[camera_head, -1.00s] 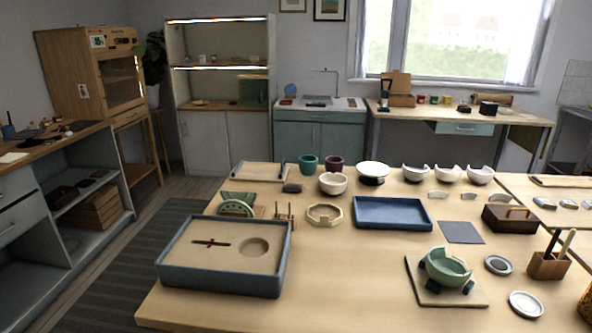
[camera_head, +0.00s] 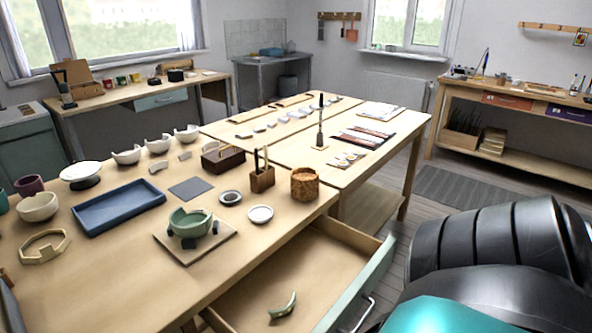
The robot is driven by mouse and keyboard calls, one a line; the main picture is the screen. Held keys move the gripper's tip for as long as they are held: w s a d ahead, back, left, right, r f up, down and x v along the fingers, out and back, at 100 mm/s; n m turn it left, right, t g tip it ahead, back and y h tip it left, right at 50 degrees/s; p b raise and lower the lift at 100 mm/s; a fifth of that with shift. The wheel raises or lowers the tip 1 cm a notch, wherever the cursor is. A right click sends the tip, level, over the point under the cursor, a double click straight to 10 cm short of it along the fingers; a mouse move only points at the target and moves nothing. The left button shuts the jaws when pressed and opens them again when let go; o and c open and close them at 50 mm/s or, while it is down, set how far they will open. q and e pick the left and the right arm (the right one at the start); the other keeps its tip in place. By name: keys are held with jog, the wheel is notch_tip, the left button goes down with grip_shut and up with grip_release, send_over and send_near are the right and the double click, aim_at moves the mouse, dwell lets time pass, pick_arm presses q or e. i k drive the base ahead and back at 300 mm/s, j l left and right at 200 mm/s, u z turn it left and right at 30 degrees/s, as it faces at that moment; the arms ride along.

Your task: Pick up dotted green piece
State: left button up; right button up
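A curved pale green piece (camera_head: 283,307) lies in the open drawer (camera_head: 320,270) at the front of the near table, at the bottom middle. It is too small to tell whether it has dots. A green bowl (camera_head: 190,223) with a broken-looking rim sits among dark supports on a square board (camera_head: 165,243) on the table. Neither of my grippers is in view. A black and teal link of my own arm fills the lower right corner.
A blue tray (camera_head: 118,207), an octagonal wooden frame (camera_head: 45,246), a white dish (camera_head: 260,214), a tool holder (camera_head: 262,179) and a cork pot (camera_head: 304,184) stand on the near table. The drawer front (camera_head: 361,281) sticks out toward my arm.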

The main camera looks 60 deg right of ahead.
aim_at(283, 312)
jog(key=k+j+z, duration=0.1)
jog(key=z, duration=1.05)
jog(key=i+l+z, duration=0.2)
jog(key=z, duration=0.2)
